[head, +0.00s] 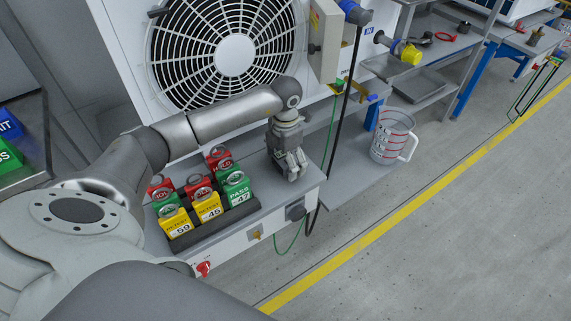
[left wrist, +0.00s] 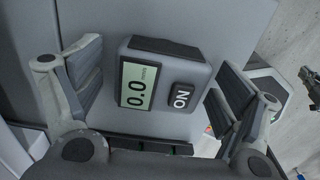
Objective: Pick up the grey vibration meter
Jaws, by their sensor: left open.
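The grey vibration meter (left wrist: 184,73) lies on the grey bench top in the left wrist view. It has a screen reading 0.0, a dark button marked ON and a dark cap at one end. My left gripper (head: 291,168) points down over the right part of the bench in the head view, where it largely hides the meter. In the left wrist view its fingers are open, one on each side of the meter, with gaps showing between pads and meter. My right gripper is not in view.
A black rack (head: 214,232) of red, yellow and green tags stands left of the gripper. A large fan unit (head: 235,55) rises behind. A measuring jug (head: 391,137) stands on a lower shelf to the right. A green cable hangs near the bench's right end.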

